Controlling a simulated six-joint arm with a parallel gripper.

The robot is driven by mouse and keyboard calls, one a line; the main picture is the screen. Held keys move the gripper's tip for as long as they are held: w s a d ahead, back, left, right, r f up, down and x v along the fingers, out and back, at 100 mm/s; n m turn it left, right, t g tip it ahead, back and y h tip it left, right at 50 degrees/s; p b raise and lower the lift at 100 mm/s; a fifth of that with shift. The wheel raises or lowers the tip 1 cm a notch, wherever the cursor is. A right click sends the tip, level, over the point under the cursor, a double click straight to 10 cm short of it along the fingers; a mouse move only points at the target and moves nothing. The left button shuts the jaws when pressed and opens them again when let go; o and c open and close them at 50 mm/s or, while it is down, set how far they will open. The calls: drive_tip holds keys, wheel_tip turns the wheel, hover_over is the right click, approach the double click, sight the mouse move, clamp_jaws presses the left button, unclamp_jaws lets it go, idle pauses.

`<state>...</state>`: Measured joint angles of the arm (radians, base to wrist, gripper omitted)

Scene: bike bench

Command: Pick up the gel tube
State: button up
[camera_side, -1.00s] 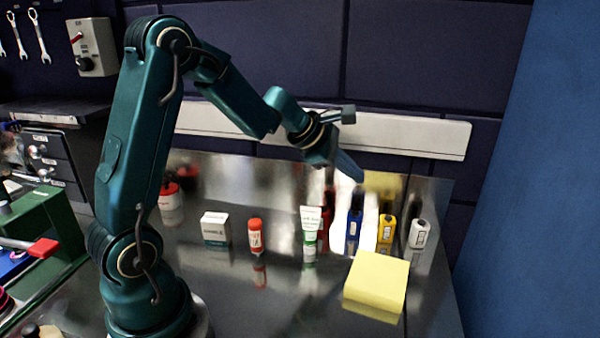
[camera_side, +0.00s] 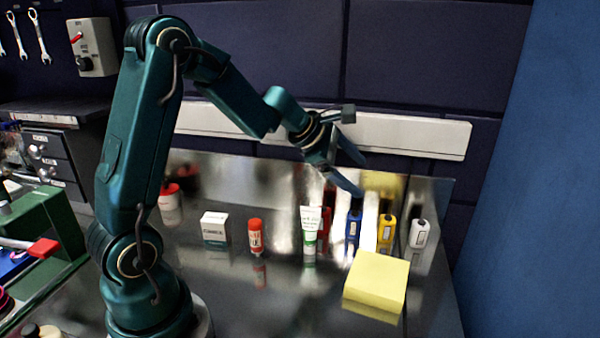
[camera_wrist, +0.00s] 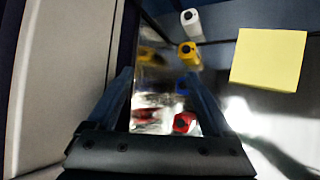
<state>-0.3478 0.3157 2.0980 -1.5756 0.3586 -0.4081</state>
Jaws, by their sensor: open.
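The gel tube (camera_side: 311,225) is white with a green cap at its lower end. It stands upright on the shiny bench in the side view, in front of the dark red bottle. My gripper (camera_side: 363,179) is open and empty, above and to the right of the tube, over the row of coloured bottles. In the wrist view, my gripper (camera_wrist: 158,76) has its two fingers spread apart. I cannot make out the gel tube in that view.
Red (camera_wrist: 184,122), blue (camera_side: 353,228), yellow (camera_side: 386,232) and white (camera_side: 419,233) bottles stand along the back. A yellow block (camera_side: 377,281) lies at front right. An orange-red tube (camera_side: 255,236) and a white box (camera_side: 215,229) stand left of the gel tube.

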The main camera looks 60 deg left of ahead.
wheel_tip(320, 180, up, 5)
drive_tip(key=s+d+f+m+g+h, duration=0.1)
drive_tip(key=s+d+f+m+g, duration=0.45)
drive_tip(key=d+m, duration=0.6)
drive_tip(key=s+f+m+g+y, duration=0.2)
drive_tip(key=s+f+m+y, duration=0.15)
drive_tip(key=s+m, duration=0.8)
drive_tip(key=s+a+m+y, duration=0.2)
drive_tip(key=a+m+y, duration=0.3)
drive_tip(key=m, duration=0.9)
drive_tip(key=w+a+r+m+t+y, duration=0.35)
drive_tip(key=w+r+m+t, duration=0.45)
drive_tip(key=m, duration=0.6)
approach(310, 208)
drive_tip(key=w+a, duration=0.3)
drive_tip(key=w, duration=0.1)
drive_tip(key=shift+s+a+f+g+y, duration=0.15)
drive_tip(key=shift+f+g+y, duration=0.15)
drive_tip(key=shift+f, duration=0.65)
drive_tip(key=shift+x, duration=2.45)
drive_tip(key=shift+f, duration=0.1)
